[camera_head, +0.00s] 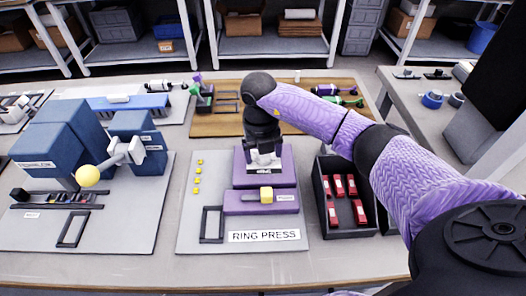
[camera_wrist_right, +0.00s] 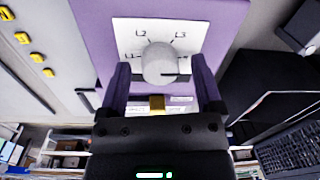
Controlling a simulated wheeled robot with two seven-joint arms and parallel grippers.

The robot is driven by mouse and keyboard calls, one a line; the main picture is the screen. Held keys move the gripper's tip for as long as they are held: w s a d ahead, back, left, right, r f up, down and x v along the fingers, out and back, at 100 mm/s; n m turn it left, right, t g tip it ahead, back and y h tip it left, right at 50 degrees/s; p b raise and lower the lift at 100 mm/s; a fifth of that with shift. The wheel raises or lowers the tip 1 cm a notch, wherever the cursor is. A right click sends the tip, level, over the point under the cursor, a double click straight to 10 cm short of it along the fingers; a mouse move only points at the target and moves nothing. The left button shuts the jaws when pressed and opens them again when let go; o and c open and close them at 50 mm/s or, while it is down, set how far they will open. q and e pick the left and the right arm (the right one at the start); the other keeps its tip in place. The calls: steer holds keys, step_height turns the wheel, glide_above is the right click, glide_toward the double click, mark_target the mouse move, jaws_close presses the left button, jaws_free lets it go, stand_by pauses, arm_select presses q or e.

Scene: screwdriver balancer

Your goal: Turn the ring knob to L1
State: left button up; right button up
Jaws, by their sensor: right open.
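The ring knob (camera_wrist_right: 160,63) is a light grey round knob on a white dial plate of the purple ring press (camera_head: 283,166). In the right wrist view the labels L1, L2 and L3 run from left to upper right around the knob. A dark line on the knob's lower right edge points right; I cannot tell which mark it matches. My right gripper (camera_wrist_right: 161,72) is open, with one dark finger on each side of the knob and visible gaps between. In the head view my right gripper (camera_head: 263,158) is over the press and hides the knob. My left gripper is out of view.
A "RING PRESS" sign (camera_head: 264,236), yellow pieces (camera_head: 198,180) and a black frame (camera_head: 211,224) share the grey board. A black bin (camera_head: 347,222) with red pieces stands right of it. Blue machinery (camera_head: 62,140) with a yellow ball (camera_head: 88,176) stands left.

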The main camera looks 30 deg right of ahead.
jaws_close()
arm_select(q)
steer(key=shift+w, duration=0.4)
